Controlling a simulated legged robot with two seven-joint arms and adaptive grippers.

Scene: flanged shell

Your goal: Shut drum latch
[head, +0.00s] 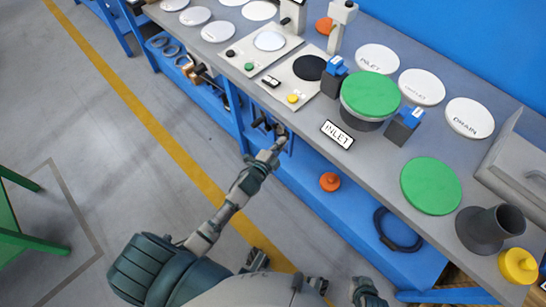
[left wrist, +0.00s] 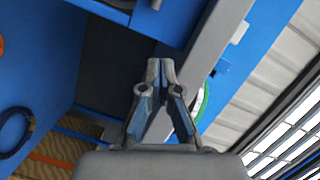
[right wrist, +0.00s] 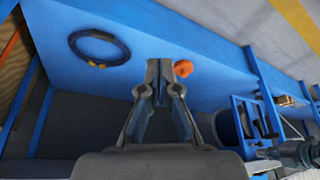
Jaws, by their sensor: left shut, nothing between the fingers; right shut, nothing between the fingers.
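The drum (head: 362,118) is a short dark pot with a green lid (head: 371,94), standing on the grey workbench. A blue and black latch block (head: 335,75) stands at its left and another (head: 404,125) at its right. I cannot tell whether either latch is open or shut. My left gripper (head: 281,133) is at the bench's front edge, left of and apart from the drum. Its fingertips meet, empty, in the left wrist view (left wrist: 161,66). My right gripper (right wrist: 160,72) is shut and empty in the right wrist view, with the lower shelf behind it.
An INLET plate (head: 337,134) lies before the drum. A green disc (head: 431,186), grey flanged pipe (head: 483,230) and yellow cap (head: 518,265) are to the right. Labelled white discs (head: 470,118) lie behind. The blue lower shelf (head: 300,180) holds an orange knob (head: 330,181) and hose coil (head: 383,236).

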